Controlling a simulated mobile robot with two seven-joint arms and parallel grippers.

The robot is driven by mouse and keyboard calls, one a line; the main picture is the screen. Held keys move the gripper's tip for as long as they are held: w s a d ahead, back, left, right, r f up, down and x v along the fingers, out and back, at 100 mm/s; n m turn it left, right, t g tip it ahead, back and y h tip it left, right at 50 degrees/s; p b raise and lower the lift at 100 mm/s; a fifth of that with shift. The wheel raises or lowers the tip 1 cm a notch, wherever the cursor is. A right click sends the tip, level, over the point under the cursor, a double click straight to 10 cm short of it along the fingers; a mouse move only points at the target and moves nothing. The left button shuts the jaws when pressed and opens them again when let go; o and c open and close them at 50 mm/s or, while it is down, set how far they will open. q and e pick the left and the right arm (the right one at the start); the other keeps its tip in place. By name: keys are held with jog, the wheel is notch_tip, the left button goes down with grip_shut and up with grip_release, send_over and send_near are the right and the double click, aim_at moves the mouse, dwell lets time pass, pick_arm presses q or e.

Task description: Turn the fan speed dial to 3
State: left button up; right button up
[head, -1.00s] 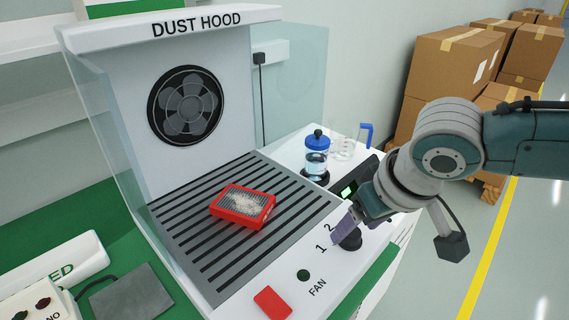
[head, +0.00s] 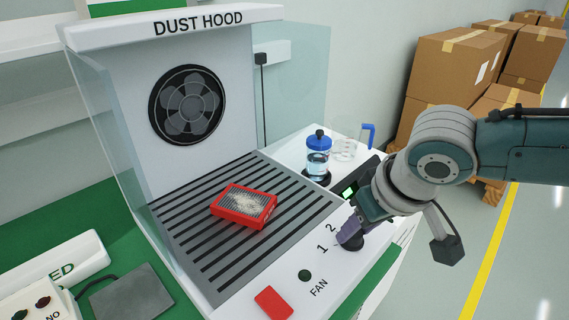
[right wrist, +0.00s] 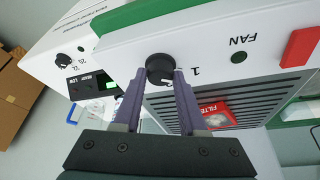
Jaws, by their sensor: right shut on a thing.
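The black fan speed dial (right wrist: 160,69) sits on the white front panel, between the two fingers of my right gripper (right wrist: 158,82) in the right wrist view. My right gripper (head: 349,240) is shut on the dial. In the head view the fingers and wrist hide most of the dial. The printed numbers 1 and 2 show left of the gripper in the head view. The 3 and the dial's pointer setting cannot be made out. The word FAN (head: 318,288) is printed nearer the front left. My left gripper is not in view.
A red filter (head: 244,206) lies on the slotted grate of the dust hood. A blue-lidded jar (head: 318,160) and a clear beaker (head: 345,148) stand behind my right gripper. A red block (head: 273,302) and a green button (head: 305,275) are on the panel.

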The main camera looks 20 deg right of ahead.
grip_shut()
